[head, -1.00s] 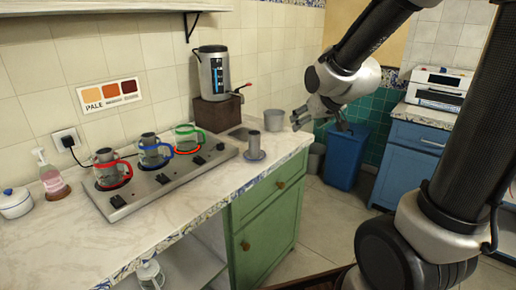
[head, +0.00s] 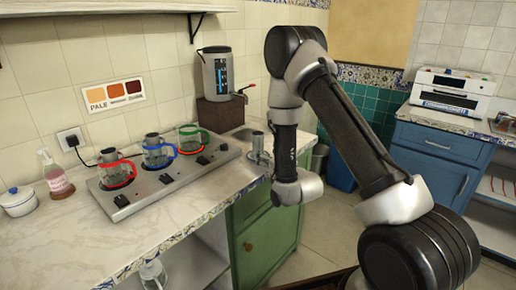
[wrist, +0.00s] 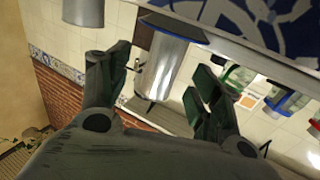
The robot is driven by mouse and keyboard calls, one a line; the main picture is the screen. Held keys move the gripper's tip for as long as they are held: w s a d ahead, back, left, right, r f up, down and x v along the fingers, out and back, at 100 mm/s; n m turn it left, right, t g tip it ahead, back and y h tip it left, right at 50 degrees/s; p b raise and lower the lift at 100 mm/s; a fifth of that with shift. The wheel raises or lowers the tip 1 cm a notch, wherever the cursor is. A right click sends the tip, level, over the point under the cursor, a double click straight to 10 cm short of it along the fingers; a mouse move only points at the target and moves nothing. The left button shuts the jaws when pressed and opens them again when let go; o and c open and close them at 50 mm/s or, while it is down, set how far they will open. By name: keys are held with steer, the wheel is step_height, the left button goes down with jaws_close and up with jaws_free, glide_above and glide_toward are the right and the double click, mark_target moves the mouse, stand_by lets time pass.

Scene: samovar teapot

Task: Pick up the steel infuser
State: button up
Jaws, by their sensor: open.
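The steel infuser (head: 258,143) is a small grey metal cylinder standing upright on a small round dish (head: 254,159) near the counter's right end. My arm covers the right side of the dish. In the wrist view, which is upside down, a grey metal body by the tiled counter edge looks like the infuser (wrist: 180,22). In the head view my gripper is hidden behind my arm.
The samovar (head: 216,75) stands on a brown box. Several glass teapots with coloured handles stand on the steel stove (head: 185,171). The front counter (head: 150,222) is bare. A blue bin (head: 340,172) stands on the floor.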

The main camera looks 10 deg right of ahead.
mark_target(261, 148)
steer(key=x, duration=0.6)
steer(key=shift+w+a, duration=0.3)
steer(key=shift+a, duration=0.05)
steer(key=c, duration=1.1)
